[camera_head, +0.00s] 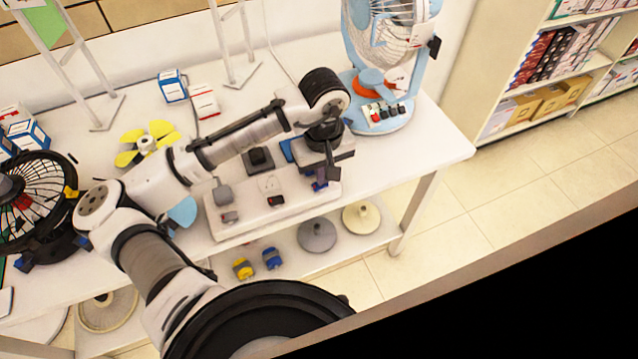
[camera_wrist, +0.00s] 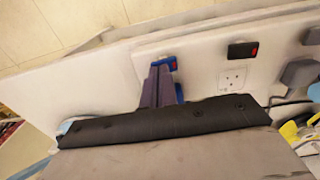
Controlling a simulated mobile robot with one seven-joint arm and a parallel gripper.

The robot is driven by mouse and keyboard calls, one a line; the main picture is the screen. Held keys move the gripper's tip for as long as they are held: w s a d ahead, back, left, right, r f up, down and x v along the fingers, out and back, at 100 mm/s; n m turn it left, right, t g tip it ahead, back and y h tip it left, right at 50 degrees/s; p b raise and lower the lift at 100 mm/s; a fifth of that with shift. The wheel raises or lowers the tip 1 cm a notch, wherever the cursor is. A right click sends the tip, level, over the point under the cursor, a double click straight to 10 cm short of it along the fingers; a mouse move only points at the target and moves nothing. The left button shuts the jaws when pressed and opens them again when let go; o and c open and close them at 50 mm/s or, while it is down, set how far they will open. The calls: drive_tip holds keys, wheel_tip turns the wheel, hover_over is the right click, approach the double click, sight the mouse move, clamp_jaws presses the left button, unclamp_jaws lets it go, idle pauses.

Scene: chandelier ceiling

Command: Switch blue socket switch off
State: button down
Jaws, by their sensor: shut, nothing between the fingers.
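The blue socket switch (camera_wrist: 165,62) has a blue frame with a red part showing at its right in the wrist view. It sits on the white socket board (camera_wrist: 205,75). My gripper (camera_wrist: 160,73) is shut and empty, its fingertips right at the blue switch and covering part of it. I cannot tell whether they touch it. In the head view, my gripper (camera_head: 321,183) is over the right end of the board (camera_head: 245,212), and the blue switch is mostly hidden there.
A black switch with red (camera_wrist: 242,50), a bare socket (camera_wrist: 232,78) and a grey plug (camera_wrist: 299,72) are alongside on the board. A light-blue fan (camera_head: 385,115) stands behind my gripper at right. A black fan (camera_head: 35,200) is at left.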

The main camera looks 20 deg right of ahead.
drive_tip(key=shift+f, duration=0.25)
wheel_tip(320, 180, up, 7)
drive_tip(key=p, duration=0.7)
drive_tip(key=shift+r, duration=0.1)
idle(0.5)
